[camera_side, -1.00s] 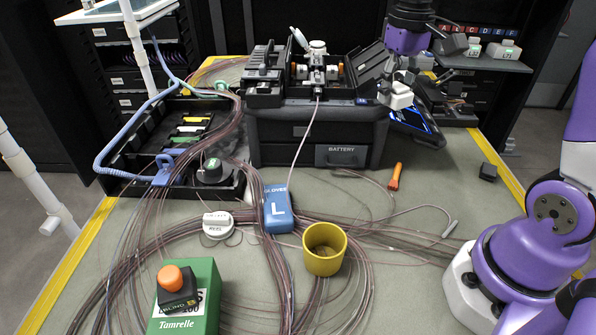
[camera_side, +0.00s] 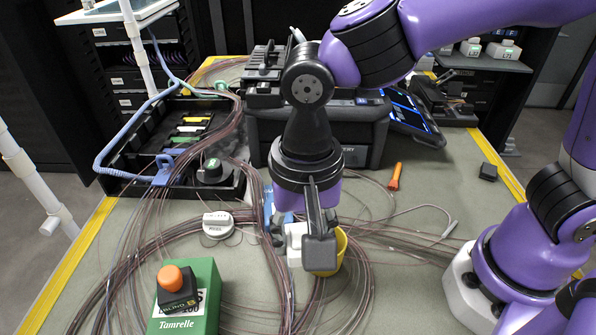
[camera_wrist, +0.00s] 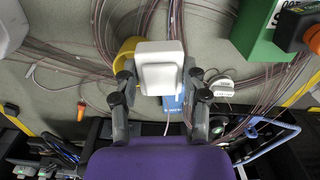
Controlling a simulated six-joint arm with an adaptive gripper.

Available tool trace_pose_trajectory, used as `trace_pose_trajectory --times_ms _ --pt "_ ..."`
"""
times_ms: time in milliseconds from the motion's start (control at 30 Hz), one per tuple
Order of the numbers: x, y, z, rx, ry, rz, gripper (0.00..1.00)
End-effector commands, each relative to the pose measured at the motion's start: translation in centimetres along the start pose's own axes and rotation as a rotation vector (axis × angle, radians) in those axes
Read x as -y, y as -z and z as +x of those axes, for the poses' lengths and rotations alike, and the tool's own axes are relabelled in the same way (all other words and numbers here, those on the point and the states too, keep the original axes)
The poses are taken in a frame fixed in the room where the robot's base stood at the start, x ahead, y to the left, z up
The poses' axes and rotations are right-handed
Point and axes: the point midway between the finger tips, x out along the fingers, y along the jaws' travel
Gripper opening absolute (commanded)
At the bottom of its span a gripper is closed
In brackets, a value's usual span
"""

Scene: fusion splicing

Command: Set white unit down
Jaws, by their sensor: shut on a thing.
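The white unit (camera_wrist: 160,66) is a small rounded white block. My gripper (camera_wrist: 160,82) is shut on it, with one dark finger on each side in the wrist view. In the side view the white unit (camera_side: 296,243) shows in part at my gripper (camera_side: 300,232), beside the yellow cup and over the blue box area. My arm hides much of it there. Whether the unit touches anything below is not clear.
A yellow cup (camera_side: 342,248) stands close by, partly hidden. A blue box (camera_wrist: 173,103) lies below. A white round device (camera_side: 218,225) and a green box (camera_side: 190,300) with an orange-topped device stand left. Loose fibre cables cover the mat. An orange tool (camera_side: 395,176) lies right.

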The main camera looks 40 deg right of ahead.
Motion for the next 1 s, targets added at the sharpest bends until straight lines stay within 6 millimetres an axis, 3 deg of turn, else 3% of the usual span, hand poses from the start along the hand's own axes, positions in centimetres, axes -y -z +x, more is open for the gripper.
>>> trace_pose_trajectory --times_ms 33,100,300,767,1000 --pt "0.2 -2.1 0.5 0.001 -0.002 0.026 0.1" --pt "0.3 -4.2 1.0 0.001 0.0 0.077 0.1" --pt "0.1 -7.2 2.4 0.001 -0.001 0.161 0.1" --pt "0.0 -7.5 9.2 0.001 -0.002 0.173 0.1" --pt "0.0 -7.4 9.8 0.002 0.003 0.173 0.1"
